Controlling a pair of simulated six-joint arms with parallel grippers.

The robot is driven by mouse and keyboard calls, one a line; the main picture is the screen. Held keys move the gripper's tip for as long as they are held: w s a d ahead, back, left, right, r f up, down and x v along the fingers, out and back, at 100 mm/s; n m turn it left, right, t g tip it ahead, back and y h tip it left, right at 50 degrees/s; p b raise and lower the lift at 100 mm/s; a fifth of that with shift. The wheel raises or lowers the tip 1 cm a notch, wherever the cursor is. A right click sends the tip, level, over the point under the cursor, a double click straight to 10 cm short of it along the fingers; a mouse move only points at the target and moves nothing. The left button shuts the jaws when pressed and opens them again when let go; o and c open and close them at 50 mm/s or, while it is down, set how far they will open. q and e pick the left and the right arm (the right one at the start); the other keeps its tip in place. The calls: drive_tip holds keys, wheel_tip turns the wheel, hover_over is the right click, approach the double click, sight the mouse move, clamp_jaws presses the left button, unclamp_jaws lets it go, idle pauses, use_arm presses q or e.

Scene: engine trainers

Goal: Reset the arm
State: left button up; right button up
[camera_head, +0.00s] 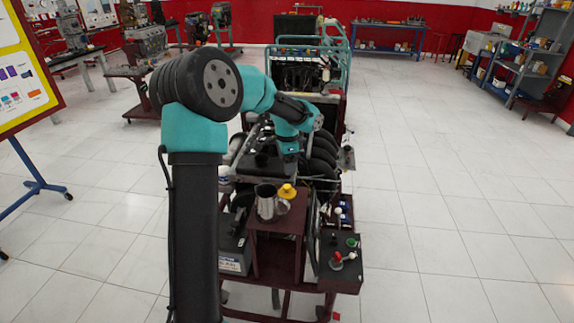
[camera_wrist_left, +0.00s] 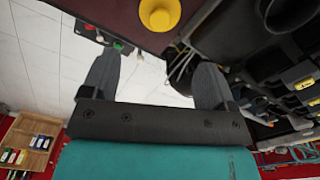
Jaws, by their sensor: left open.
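My left arm (camera_head: 196,220) rises from the bottom of the head view and bends over toward the engine trainer (camera_head: 300,72). Its teal wrist (camera_head: 288,140) is above the near end of the trainer, behind the small table. In the left wrist view my left gripper (camera_wrist_left: 158,75) has its two dark fingers wide apart with nothing between them. Floor and parts of the trainer show beyond the fingers. The fingertips cannot be made out clearly in the head view. My right arm and gripper are not in view.
A small dark red table (camera_head: 278,220) holds a metal cup (camera_head: 266,202) and a yellow-topped part (camera_head: 287,191). A lower black panel with knobs (camera_head: 340,262) is at its right. Open tiled floor lies at right.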

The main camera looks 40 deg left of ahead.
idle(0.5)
use_arm(q)
drive_tip(key=s+d+f+n+h, duration=0.2)
drive_tip(key=d+f+n, duration=0.1)
drive_tip(key=d+f, duration=0.85)
drive_tip(key=s+d+f+n+h, duration=0.1)
drive_tip(key=s+d+f+n, duration=0.15)
drive_tip(key=d+f, duration=0.9)
drive_tip(key=s+d+f+n, duration=0.1)
drive_tip(key=s+d+f, duration=0.1)
drive_tip(key=s+f, duration=0.3)
drive_tip(key=s+d+f+n, duration=0.2)
drive_tip(key=s+f, duration=0.3)
drive_tip(key=s, duration=0.5)
drive_tip(key=shift+s+d+t+h, duration=0.15)
drive_tip(key=shift+d+t+h, duration=0.25)
drive_tip(key=shift+d, duration=0.1)
drive_tip(key=shift+f, duration=0.1)
